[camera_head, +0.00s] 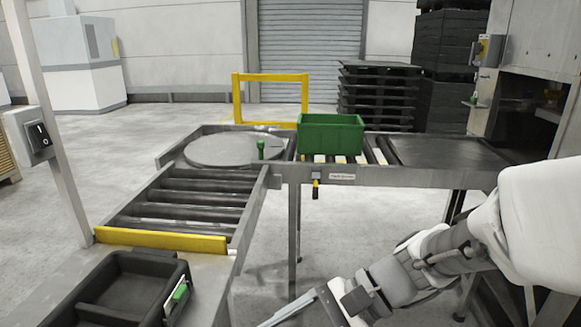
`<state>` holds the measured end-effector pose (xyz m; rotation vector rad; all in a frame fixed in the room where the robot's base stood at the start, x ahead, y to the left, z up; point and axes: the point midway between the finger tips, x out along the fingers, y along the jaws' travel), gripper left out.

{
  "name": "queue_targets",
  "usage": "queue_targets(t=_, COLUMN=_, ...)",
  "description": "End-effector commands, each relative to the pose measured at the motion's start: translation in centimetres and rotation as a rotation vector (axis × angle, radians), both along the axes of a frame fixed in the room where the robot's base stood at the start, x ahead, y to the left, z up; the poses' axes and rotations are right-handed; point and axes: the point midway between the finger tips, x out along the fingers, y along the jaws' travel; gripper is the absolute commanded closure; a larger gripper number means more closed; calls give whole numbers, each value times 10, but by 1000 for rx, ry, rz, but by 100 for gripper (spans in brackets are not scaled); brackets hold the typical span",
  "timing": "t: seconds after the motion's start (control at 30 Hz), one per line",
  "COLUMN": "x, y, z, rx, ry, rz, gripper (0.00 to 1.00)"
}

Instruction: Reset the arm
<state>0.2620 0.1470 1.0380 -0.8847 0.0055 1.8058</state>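My arm comes in from the right edge and reaches down and left, low in front of the conveyor. My gripper (290,309) is at the bottom of the picture, partly cut off by the lower edge. A thin, pale finger-like part points down and left. I cannot tell whether the gripper is open or shut, and I see nothing clearly held in it. It is apart from the green crate (331,137), which sits on the far roller conveyor.
A roller conveyor (180,205) with a yellow end stop (160,240) runs at left, beside a round turntable (235,149). A black tray (120,290) is at lower left. A post with a switch (38,134) stands left. Machine housing (535,40) is at right. Floor below the conveyor is open.

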Motion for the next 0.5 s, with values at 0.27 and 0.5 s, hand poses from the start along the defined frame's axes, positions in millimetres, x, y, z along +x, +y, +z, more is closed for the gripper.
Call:
queue_targets(t=0.27, x=-25, y=-44, z=28, rx=-346, ry=-356, rz=236, gripper=22)
queue_targets(t=0.5, x=-26, y=-93, z=64, rx=-648, ry=-667, rz=420, gripper=22)
